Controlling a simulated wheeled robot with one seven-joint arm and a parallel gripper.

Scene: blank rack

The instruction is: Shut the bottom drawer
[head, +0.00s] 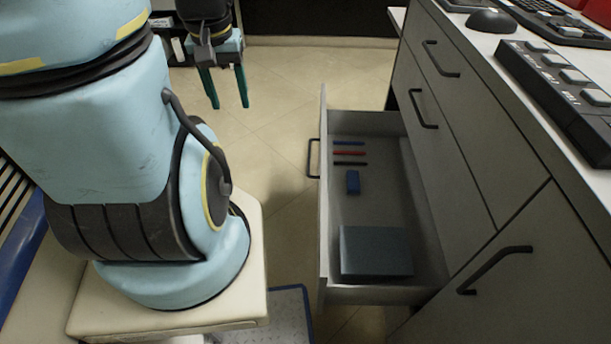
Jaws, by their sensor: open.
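The bottom drawer (322,230) of the grey cabinet is pulled well out to the left. Its dark handle (313,158) is on the outer side of the front panel. Inside lie a dark box, a small blue block and several thin pens. My gripper (226,106) is open and empty, with its teal fingers pointing down. It is to the left of the drawer front and farther back, apart from the handle.
Above the open drawer, the cabinet's other drawers (441,115) are shut. The white countertop (480,35) holds a mouse, a keyboard and a dark button panel (560,90). Tiled floor (275,100) is clear between my gripper and the drawer.

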